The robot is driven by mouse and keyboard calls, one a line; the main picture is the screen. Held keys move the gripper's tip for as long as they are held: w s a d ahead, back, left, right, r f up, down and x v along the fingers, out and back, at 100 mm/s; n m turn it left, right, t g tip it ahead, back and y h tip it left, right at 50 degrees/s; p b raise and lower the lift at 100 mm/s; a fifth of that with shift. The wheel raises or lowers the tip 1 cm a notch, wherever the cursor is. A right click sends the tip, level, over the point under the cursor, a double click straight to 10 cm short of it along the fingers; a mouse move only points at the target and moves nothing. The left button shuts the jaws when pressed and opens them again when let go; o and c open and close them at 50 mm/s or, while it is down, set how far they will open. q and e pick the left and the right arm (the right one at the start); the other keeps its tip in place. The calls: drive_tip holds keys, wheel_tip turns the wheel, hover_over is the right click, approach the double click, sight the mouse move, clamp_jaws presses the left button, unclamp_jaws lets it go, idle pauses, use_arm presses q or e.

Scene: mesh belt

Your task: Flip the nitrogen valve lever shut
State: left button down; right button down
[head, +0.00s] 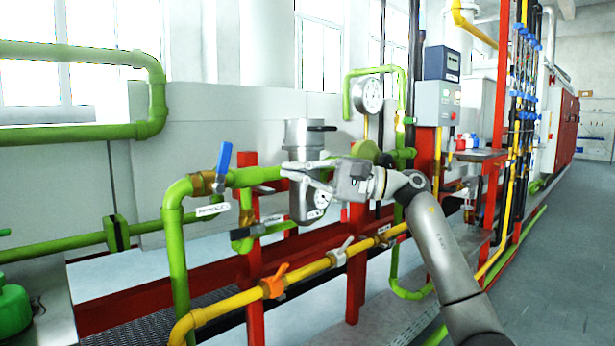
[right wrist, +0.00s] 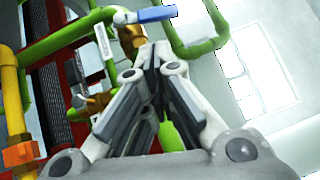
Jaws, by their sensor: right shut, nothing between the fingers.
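A blue valve lever (head: 223,166) stands nearly upright on a brass valve body (head: 203,184) in the green pipe, at an angle to the pipe's run. A white label (head: 212,210) hangs below it, too small to read surely. In the right wrist view the blue lever (right wrist: 157,14) lies near the top, just beyond my fingertips. My right gripper (head: 288,173) is shut and empty, right of the lever and pointing left, apart from it in the head view. It also shows in the right wrist view (right wrist: 152,62). My left gripper is out of view.
A grey cylindrical fitting (head: 304,135) stands right behind my right gripper. A yellow pipe (head: 240,300) with an orange lever (head: 275,281) and a white lever (head: 342,251) runs below. Red posts (head: 255,300) stand close by. Free floor lies at the right.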

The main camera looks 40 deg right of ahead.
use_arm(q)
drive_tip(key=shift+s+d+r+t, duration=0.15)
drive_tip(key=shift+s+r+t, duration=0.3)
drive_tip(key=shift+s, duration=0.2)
